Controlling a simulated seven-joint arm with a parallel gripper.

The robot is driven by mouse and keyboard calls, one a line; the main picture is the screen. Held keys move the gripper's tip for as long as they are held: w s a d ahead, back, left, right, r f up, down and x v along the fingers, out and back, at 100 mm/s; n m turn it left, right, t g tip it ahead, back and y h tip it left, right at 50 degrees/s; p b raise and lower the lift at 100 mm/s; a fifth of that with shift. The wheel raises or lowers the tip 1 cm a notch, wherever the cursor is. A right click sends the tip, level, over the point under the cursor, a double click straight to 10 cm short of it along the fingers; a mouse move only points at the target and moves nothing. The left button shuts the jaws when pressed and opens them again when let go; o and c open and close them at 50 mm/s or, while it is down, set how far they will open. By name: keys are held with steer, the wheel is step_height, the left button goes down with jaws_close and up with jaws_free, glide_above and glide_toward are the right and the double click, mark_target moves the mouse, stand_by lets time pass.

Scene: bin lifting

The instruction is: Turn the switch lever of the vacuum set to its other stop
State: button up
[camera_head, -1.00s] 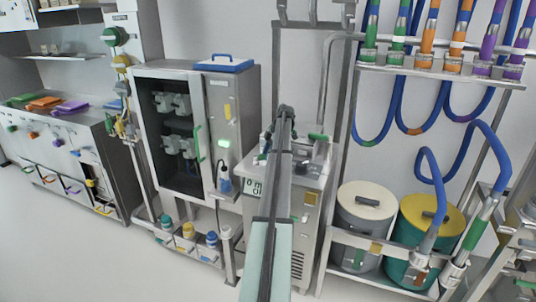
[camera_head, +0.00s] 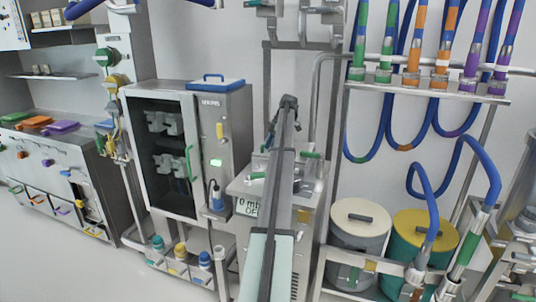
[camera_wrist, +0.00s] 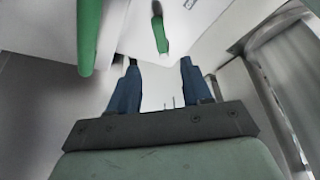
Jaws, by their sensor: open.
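The vacuum set (camera_head: 243,226) is a pale cabinet with a small display, half hidden behind my arm. Two green handles show on its top, one to the left of my arm (camera_head: 257,176) and one to the right (camera_head: 310,155). I cannot tell which is the switch lever. In the wrist view, a large green handle (camera_wrist: 88,38) stands at upper left and a smaller green lever (camera_wrist: 160,35) lies ahead, between the finger lines. My gripper (camera_wrist: 159,82) is open, its two dark blue fingers apart, with nothing held. The lever appears beyond the fingertips.
A glass-door cabinet (camera_head: 240,120) stands left of the vacuum set. A grey drum (camera_head: 345,245) and a yellow-lidded drum (camera_head: 405,262) stand at right, below a hose rack (camera_head: 430,92). A bottle rack (camera_head: 185,272) is low at left.

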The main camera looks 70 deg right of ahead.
steer(key=shift+s+r, duration=0.1)
steer(key=shift+r, duration=0.15)
steer(key=shift+c, duration=0.3)
